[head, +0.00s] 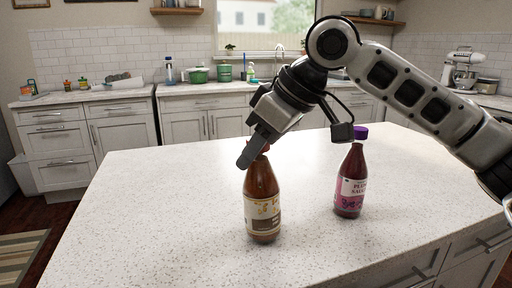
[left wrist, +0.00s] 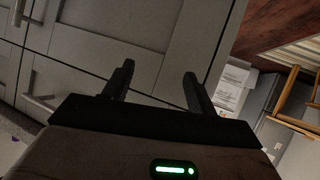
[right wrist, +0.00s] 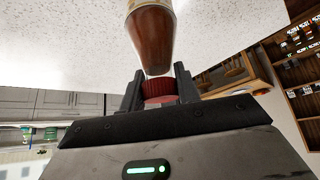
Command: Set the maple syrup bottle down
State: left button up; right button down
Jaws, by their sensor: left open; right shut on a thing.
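The maple syrup bottle (head: 262,200) is brown with a cream label and stands upright at the island countertop (head: 150,215), left of centre in the head view. I cannot tell whether its base touches the surface. My right gripper (head: 250,156) is shut on its red cap from above. In the right wrist view the brown bottle (right wrist: 155,40) extends away from the fingers, with the red cap (right wrist: 158,90) between them. My left gripper (left wrist: 160,85) is open and empty, in front of grey cabinet doors in the left wrist view. It does not show in the head view.
A plum sauce bottle (head: 350,183) with a purple cap stands on the countertop to the right of the syrup bottle. The countertop left of and in front of the syrup bottle is clear. Back counters hold green pots (head: 198,75) and a stand mixer (head: 462,68).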

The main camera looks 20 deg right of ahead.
jog(key=shift+f, duration=0.15)
jog(key=c, duration=0.9)
grip_release()
jog(key=shift+c, duration=0.2)
pick_arm(q)
jog(key=shift+f, duration=0.1)
pick_arm(e)
jog(key=shift+f, duration=0.1)
pick_arm(q)
jog(key=shift+r+p, duration=0.55)
jog(key=shift+p, duration=0.65)
pick_arm(e)
jog(key=v, duration=1.6)
